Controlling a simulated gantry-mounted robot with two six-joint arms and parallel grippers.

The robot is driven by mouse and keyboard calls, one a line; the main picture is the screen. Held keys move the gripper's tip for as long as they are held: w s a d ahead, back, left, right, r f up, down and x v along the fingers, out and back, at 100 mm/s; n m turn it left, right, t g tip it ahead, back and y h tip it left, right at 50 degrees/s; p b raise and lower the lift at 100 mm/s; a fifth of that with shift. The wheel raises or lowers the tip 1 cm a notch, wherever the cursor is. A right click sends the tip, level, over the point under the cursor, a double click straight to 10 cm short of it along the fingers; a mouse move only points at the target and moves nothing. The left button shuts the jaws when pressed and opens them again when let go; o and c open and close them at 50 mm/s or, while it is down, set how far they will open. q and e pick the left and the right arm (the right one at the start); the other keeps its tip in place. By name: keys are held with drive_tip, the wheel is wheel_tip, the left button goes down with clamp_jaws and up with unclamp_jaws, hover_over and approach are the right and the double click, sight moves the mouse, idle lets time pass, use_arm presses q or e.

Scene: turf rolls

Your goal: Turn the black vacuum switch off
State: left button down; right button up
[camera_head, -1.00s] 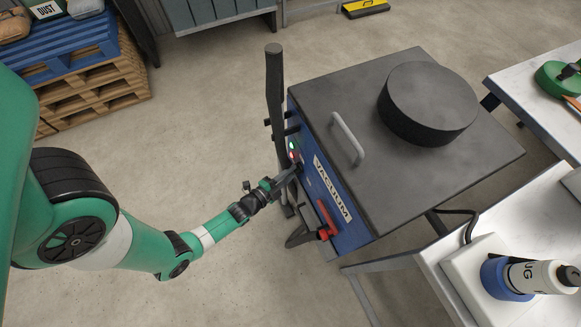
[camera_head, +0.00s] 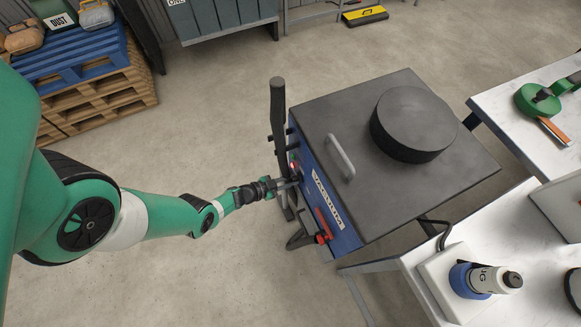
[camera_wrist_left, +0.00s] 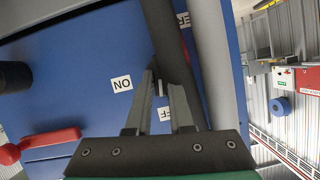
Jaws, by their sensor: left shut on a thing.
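The blue vacuum cabinet (camera_head: 345,225) with its dark grey top stands right of centre in the head view. My left gripper (camera_head: 296,182) reaches its front panel from the left. In the left wrist view the two fingers (camera_wrist_left: 164,82) are close together at the blue panel (camera_wrist_left: 85,50), shut on the black vacuum switch, which is mostly hidden between them. An ON label (camera_wrist_left: 122,83) is left of the fingers, and a partly covered OFF label (camera_wrist_left: 165,114) shows between them. A red light (camera_head: 293,166) shows on the panel. My right gripper is out of view.
A dark upright handle (camera_head: 278,115) stands beside the cabinet's front corner. A red lever (camera_head: 321,238) sits lower on the panel, and a dark round drum (camera_head: 412,125) lies on top. Tables are at right; pallets (camera_head: 85,90) are at upper left.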

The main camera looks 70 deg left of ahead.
use_arm(q)
drive_tip(key=shift+a+n+h, duration=0.1)
drive_tip(key=shift+n+h, duration=0.4)
drive_tip(key=shift+n, duration=0.1)
drive_tip(key=c, duration=0.8)
unclamp_jaws()
drive_tip(key=shift+s+r+p, duration=0.25)
drive_tip(key=shift+p, duration=0.1)
drive_tip(key=p+v, duration=0.5)
drive_tip(key=v, duration=0.6)
drive_tip(key=shift+p, duration=0.3)
